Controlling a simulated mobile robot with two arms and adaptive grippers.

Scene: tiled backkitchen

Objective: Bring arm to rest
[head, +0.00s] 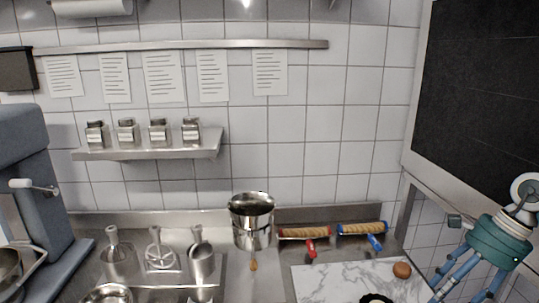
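My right gripper (462,284) is at the right edge of the head view, with a teal body and blue fingers pointing down and left. Its fingers stand apart and I see nothing between them; the lowest part is cut by the bottom edge. My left gripper is not in view.
A steel pot (252,236) and two rolling-pin-like items (303,234) stand at the back of the counter. Steel utensils (160,252) and a grey mixer (42,190) are at left. A dark board (475,95) hangs above the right gripper. A shelf (150,152) holds jars.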

